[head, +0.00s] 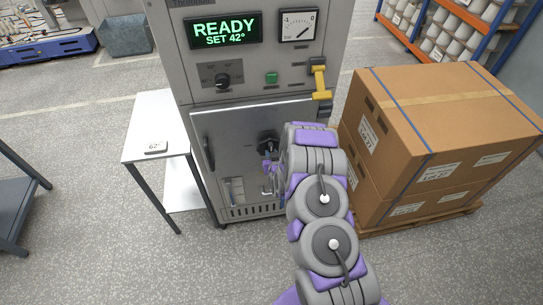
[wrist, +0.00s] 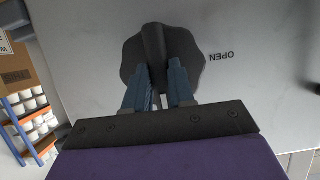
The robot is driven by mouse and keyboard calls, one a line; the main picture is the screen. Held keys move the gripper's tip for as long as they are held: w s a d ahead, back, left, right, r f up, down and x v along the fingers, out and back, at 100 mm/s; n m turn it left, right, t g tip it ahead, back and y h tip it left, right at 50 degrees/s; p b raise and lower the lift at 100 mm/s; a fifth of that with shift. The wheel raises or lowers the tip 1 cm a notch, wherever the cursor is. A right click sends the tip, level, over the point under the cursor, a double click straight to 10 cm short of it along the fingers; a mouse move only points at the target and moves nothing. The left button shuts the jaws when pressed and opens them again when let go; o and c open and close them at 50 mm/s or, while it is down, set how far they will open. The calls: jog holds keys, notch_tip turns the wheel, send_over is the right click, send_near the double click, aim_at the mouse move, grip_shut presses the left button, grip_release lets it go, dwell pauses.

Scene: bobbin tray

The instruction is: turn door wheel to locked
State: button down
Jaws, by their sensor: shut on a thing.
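The door wheel (head: 267,141) is a dark knob on the grey cabinet door (head: 228,140), partly hidden by my arm in the head view. In the wrist view the wheel (wrist: 130,65) is a dark lobed disc with a raised bar across its middle. My gripper (wrist: 162,72) is shut on that bar, one blue-grey finger on each side. In the head view my gripper (head: 270,166) is at the wheel, its fingertips mostly hidden. The label OPEN (wrist: 221,56) is printed upside down on the door, right of the wheel in the wrist view. No locked label shows.
The cabinet's display (head: 224,31) reads READY, SET 42°. A yellow latch (head: 320,82) is at the cabinet's right edge. Strapped cartons (head: 440,120) on a pallet stand close right of my arm. A white side table (head: 150,120) stands left. The floor in front is clear.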

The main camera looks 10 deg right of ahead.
jog(key=shift+s+f, duration=0.1)
jog(key=shift+f, duration=0.05)
jog(key=c, duration=1)
grip_release()
jog(key=shift+o, duration=0.2)
jog(key=p+v, duration=0.8)
jog(key=v, duration=0.9)
jog(key=shift+s, duration=0.1)
